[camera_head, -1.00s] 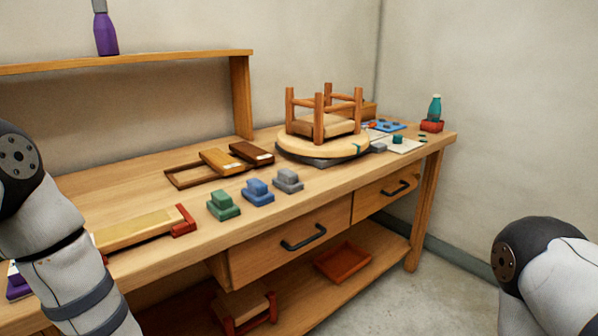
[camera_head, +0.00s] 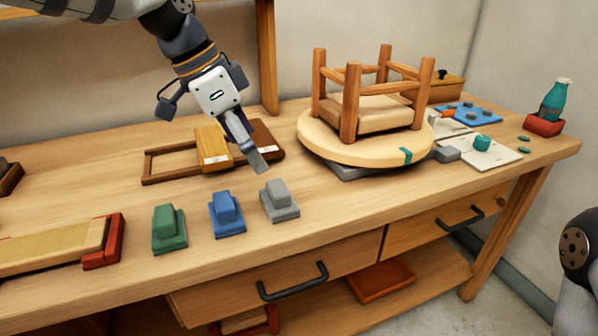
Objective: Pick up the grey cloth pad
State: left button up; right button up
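The grey cloth pad (camera_head: 279,201) sits on the bench top, at the right end of a row with a blue pad (camera_head: 227,215) and a green pad (camera_head: 169,229). Each looks like a flat base with a smaller raised block on top. My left gripper (camera_head: 257,160) is above the bench, up and slightly left of the grey pad, pointing down and apart from it. Its fingers overlap from this side, so its opening is unclear. Nothing shows held in it. My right gripper is out of view; only part of that arm shows at the right edge.
Wooden frames (camera_head: 160,166) lie behind the row. A red-ended board (camera_head: 50,249) lies at left. Bare bench surrounds the pads' front and right.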

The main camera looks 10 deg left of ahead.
pick_arm(q)
send_over(277, 188)
jog(key=s+a, duration=0.1)
jog(key=a, duration=0.1)
jog(key=f, duration=0.3)
jog(key=shift+s+a+f, duration=0.1)
jog(key=shift+s+f, duration=0.1)
jog(key=shift+f, duration=0.2)
jog(key=x, duration=0.6)
jog(key=shift+w+f+b, duration=0.25)
jog(key=shift+b, duration=0.1)
jog(key=c, duration=1.3)
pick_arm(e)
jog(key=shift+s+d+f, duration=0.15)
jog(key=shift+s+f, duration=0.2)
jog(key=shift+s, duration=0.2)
